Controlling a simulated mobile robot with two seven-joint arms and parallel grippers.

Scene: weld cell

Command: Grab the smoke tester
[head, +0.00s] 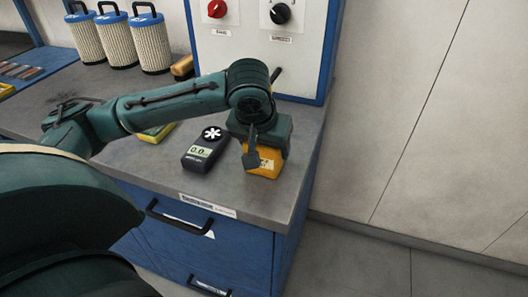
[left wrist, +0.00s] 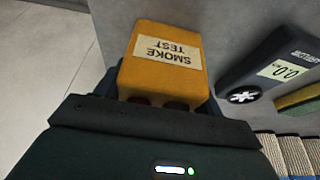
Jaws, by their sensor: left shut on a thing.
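The smoke tester (head: 265,162) is an orange-yellow box at the right end of the grey bench top. In the left wrist view the smoke tester (left wrist: 160,68) shows its "SMOKE TEST" label upside down. My left gripper (head: 260,150) is over it from above and shut on it. The gripper body hides the tester's upper part in the head view, and its fingers are mostly hidden in the left wrist view. I cannot tell whether the tester touches the bench. My right gripper is not in view.
A dark meter with a white fan wheel (head: 205,150) lies just left of the tester, and a yellow-green item (head: 156,133) lies beyond it. Several filter cartridges (head: 121,42) stand at the back left. A panel with knobs (head: 270,45) rises behind. The bench's right edge is close.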

